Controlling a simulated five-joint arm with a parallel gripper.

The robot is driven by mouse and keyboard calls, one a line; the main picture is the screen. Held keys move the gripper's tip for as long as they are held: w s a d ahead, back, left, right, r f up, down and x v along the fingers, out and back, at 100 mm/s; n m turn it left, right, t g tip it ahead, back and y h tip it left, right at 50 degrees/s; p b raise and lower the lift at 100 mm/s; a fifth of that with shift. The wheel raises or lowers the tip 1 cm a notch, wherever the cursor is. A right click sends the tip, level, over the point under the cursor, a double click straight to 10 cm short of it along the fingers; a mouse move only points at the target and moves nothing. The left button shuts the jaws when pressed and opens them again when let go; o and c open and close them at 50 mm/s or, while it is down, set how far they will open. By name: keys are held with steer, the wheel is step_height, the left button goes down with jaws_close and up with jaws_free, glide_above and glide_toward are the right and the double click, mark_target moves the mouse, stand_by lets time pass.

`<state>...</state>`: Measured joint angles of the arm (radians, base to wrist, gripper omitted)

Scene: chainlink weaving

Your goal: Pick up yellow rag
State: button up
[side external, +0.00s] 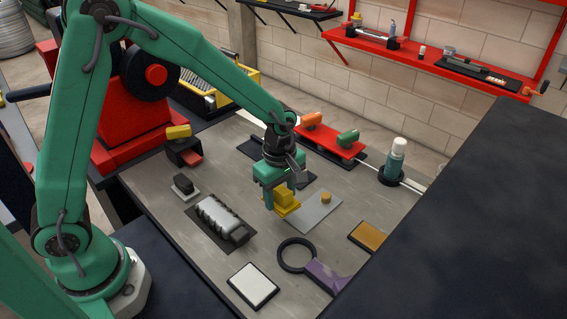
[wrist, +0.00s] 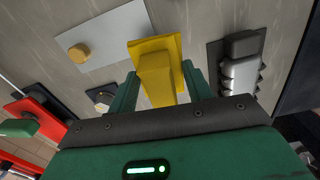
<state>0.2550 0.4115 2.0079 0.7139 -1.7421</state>
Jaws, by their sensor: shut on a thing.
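The yellow rag (side external: 285,198) is a folded yellow block with a flat flap under it, in the middle of the grey work table. It also shows in the wrist view (wrist: 157,75), between the two green fingers. My gripper (side external: 277,194) points down over it with the fingers on either side, and is shut on it. In the wrist view my gripper (wrist: 158,88) has a finger at each side of the rag. I cannot tell whether the rag is still touching the table.
A grey plate (side external: 314,213) with a small yellow knob lies just right of the rag. A ribbed silver part (side external: 221,217) lies to the left. A black ring with a purple handle (side external: 327,276) is in front. A red tray (side external: 330,142) and a capped bottle (side external: 395,160) stand behind.

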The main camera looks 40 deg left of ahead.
steer(key=s+d+r, duration=0.6)
steer(key=s+d, duration=0.1)
steer(key=shift+s+d+r, duration=0.15)
steer(key=shift+s+d, duration=0.2)
steer(key=o, duration=0.4)
steer(key=c, duration=0.3)
